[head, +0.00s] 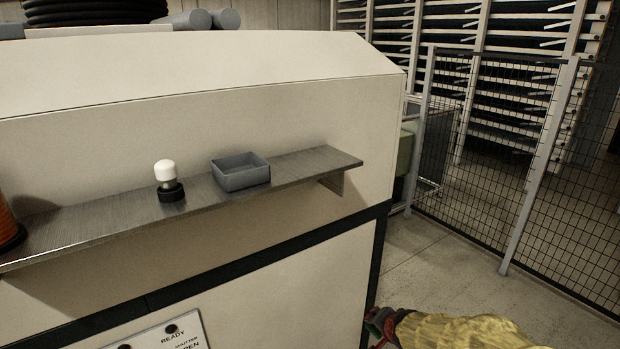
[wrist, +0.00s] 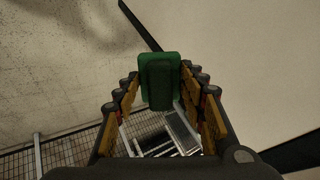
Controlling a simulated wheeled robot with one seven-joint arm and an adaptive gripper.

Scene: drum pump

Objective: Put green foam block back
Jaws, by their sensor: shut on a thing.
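The green foam block (wrist: 159,68) shows in the wrist view, between the fingertips of my gripper (wrist: 160,85). The fingers press on it from left and right, and it is held clear of any surface. Only a yellow-covered part of my arm with a dark red and black end shows at the bottom edge there. A small grey open tray (head: 241,172) sits on the metal shelf (head: 312,163) of the cream machine. Its inside looks empty from this angle.
A white knob-like piece in a black base (head: 167,182) stands on the shelf left of the tray. An orange object (head: 8,222) is at the far left. A mesh fence (head: 500,150) stands at the right. The shelf right of the tray is clear.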

